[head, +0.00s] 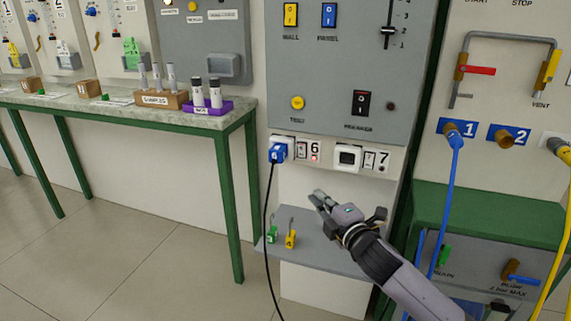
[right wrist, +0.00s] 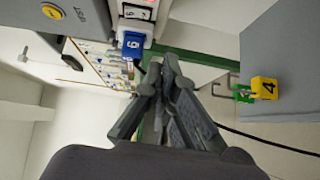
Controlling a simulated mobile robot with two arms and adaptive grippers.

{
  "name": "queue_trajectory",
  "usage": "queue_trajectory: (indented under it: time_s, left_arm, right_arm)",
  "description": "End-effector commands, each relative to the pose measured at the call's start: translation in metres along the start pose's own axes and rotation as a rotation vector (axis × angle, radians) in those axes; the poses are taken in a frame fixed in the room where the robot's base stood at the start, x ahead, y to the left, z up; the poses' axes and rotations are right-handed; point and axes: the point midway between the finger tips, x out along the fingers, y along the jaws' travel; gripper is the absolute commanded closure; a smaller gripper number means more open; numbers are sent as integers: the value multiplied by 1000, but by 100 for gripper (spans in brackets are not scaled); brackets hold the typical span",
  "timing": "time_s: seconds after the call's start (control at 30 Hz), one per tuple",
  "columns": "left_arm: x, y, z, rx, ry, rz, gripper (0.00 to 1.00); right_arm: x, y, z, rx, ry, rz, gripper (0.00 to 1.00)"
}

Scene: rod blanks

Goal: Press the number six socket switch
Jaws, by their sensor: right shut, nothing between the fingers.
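The number six socket switch (head: 302,150) is a small rocker on the white strip under the grey panel, beside the "6" label and a lit red lamp. It also shows at the top of the right wrist view (right wrist: 137,12). A blue plug (head: 277,152) marked 6 sits in the socket left of it, and also shows in the right wrist view (right wrist: 132,45). My right gripper (head: 318,199) is shut and empty, below and apart from the strip. Its fingertips show in the right wrist view (right wrist: 162,70). My left gripper is out of view.
Socket 7 (head: 347,158) with its own switch (head: 369,161) is just to the right. A grey shelf (head: 340,262) below holds green and yellow tagged padlocks (head: 290,239). The plug's black cable (head: 266,215) hangs down left. A green-legged bench (head: 238,190) stands left.

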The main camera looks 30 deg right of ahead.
Motion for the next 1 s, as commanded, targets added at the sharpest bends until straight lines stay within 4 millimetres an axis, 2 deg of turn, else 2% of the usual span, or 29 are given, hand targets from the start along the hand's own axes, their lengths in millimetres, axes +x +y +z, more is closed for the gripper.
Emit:
queue_trajectory:
  time_s: [0.03,0.1,0.2,0.53,0.67,1.0]
  left_arm:
    - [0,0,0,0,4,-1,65]
    - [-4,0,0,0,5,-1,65]
    - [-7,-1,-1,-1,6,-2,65]
    - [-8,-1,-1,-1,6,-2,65]
    - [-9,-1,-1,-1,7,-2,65]
    - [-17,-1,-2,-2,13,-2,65]
  right_arm:
    - [0,14,-3,-43,17,40,100]
    - [-1,31,-6,-85,32,80,100]
    - [-2,42,-8,-114,40,104,100]
    - [-1,44,-8,-115,41,106,100]
    - [5,44,-9,-114,40,107,100]
    - [52,50,-10,-113,39,108,100]
